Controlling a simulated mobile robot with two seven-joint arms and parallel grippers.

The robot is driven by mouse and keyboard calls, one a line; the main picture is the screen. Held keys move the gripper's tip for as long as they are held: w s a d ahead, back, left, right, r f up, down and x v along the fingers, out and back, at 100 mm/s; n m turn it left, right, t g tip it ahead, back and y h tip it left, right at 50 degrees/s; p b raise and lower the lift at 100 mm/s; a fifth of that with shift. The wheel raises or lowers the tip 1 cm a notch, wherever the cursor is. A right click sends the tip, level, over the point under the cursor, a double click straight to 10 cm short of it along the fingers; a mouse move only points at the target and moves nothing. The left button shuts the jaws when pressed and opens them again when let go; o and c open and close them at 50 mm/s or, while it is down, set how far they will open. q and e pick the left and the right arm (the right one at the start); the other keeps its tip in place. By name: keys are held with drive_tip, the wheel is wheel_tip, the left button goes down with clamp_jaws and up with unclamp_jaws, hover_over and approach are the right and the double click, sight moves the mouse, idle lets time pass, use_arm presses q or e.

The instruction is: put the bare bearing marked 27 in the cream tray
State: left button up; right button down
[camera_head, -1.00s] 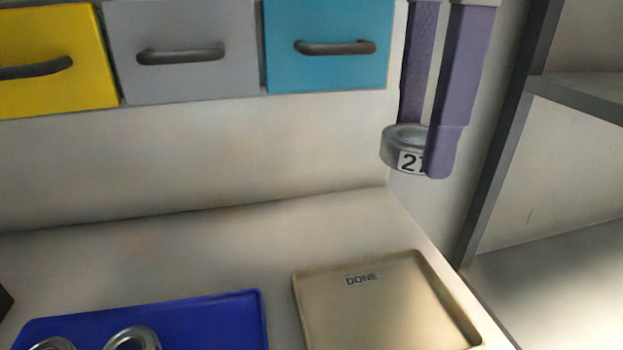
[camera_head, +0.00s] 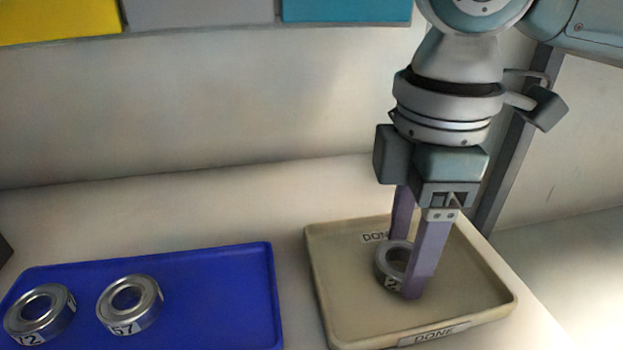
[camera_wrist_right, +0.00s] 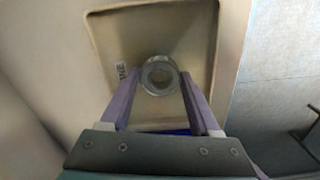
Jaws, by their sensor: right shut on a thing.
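The bare bearing marked 27 (camera_head: 385,268) is a grey metal ring with a white label, partly hidden by a finger; only a "2" shows now. My right gripper (camera_head: 402,268) points down and is shut on it. The bearing is over the inside of the cream tray (camera_head: 470,300), which has DONE labels. In the right wrist view, the ring (camera_wrist_right: 160,76) sits between the two purple fingertips, with the tray (camera_wrist_right: 193,35) behind it. I cannot tell whether the bearing touches the tray floor. My left gripper is not in view.
A blue tray (camera_head: 215,290) left of the cream tray holds two bearings, one marked 57 (camera_head: 129,304) and one with a label ending in 2 (camera_head: 40,314). Yellow, grey and teal drawers line the back wall. The tray's right side lies near the table edge.

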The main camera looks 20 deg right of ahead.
sight(403, 258)
drive_tip(key=shift+f, duration=0.15)
drive_tip(key=shift+c, duration=0.6)
unclamp_jaws()
drive_tip(key=shift+r, duration=0.2)
wheel_tip(403, 258, up, 12)
drive_tip(key=p, duration=0.2)
drive_tip(key=shift+p, duration=0.35)
